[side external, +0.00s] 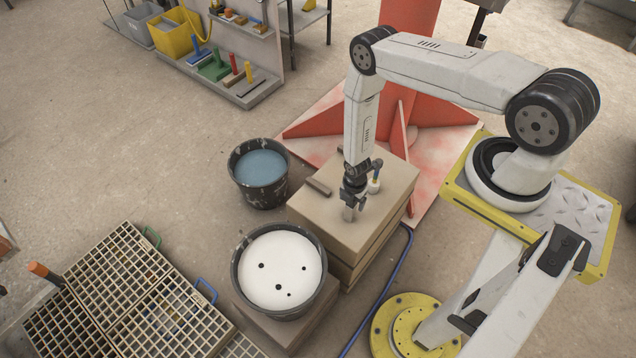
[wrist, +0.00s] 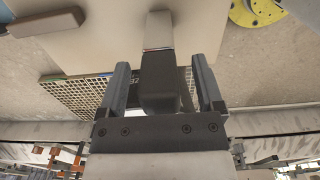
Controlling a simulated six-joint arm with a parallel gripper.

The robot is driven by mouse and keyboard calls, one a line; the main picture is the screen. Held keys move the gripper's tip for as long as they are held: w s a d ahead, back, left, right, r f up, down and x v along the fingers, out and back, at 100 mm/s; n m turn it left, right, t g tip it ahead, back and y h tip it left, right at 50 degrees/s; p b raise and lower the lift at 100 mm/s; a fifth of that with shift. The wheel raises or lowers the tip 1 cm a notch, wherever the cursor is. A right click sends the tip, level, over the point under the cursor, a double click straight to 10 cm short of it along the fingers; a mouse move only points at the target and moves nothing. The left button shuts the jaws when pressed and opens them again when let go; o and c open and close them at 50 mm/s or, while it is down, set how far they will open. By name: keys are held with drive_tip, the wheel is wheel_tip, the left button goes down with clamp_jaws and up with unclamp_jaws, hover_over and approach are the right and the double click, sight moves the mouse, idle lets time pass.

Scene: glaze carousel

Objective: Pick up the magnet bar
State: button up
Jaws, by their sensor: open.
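The magnet bar appears to be the dark grey block with a paler grey end and a thin red line (wrist: 160,85) in the wrist view. It stands between the two fingers of my gripper (wrist: 161,78), with a gap visible on the left side; contact on the right is unclear. In the side external view my gripper (side external: 350,211) points down, low over the tan box (side external: 385,215). There its fingers largely hide the bar. My gripper is open.
A brown-grey block (side external: 319,186) lies on the box left of my gripper; it also shows in the wrist view (wrist: 45,22). A small white-and-blue item (side external: 374,186) stands close on the right. Buckets of blue (side external: 235,185) and white (side external: 238,285) liquid stand beside the box.

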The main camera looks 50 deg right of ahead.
clamp_jaws()
idle(1.4)
